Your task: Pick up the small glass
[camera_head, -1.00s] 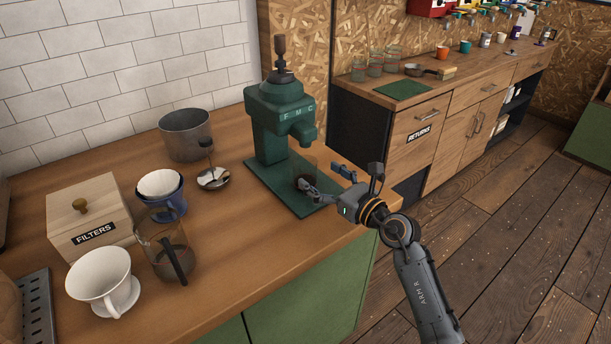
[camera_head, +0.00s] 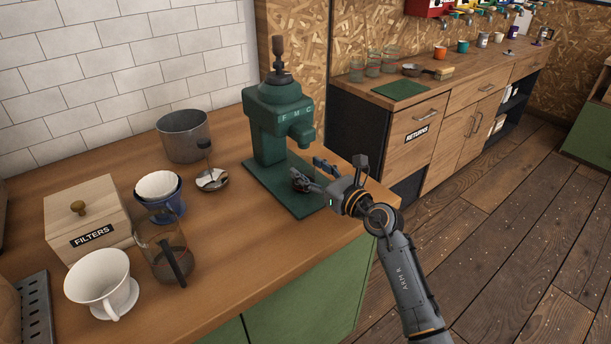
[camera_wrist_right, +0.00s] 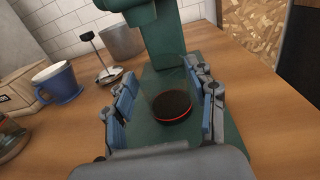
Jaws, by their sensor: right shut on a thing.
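The small glass (camera_wrist_right: 172,104) is clear, with dark contents at its bottom. In the right wrist view it stands between the blue-padded fingers of my right gripper (camera_wrist_right: 166,100), which is shut on it. Behind it is the green grinder (camera_head: 280,130), and the glass is over the grinder's green base plate (camera_head: 270,184). In the head view the right gripper (camera_head: 312,175) is at the front of the grinder, below its spout, and its fingers mostly hide the glass. I cannot tell whether the glass touches the plate. My left gripper is not in view.
A glass carafe (camera_head: 164,257), a white dripper (camera_head: 102,283), a blue cup (camera_head: 160,203), a wooden filter box (camera_head: 85,215) and a metal pot (camera_head: 184,136) stand left of the grinder. The wooden counter (camera_head: 240,250) is clear in front of it.

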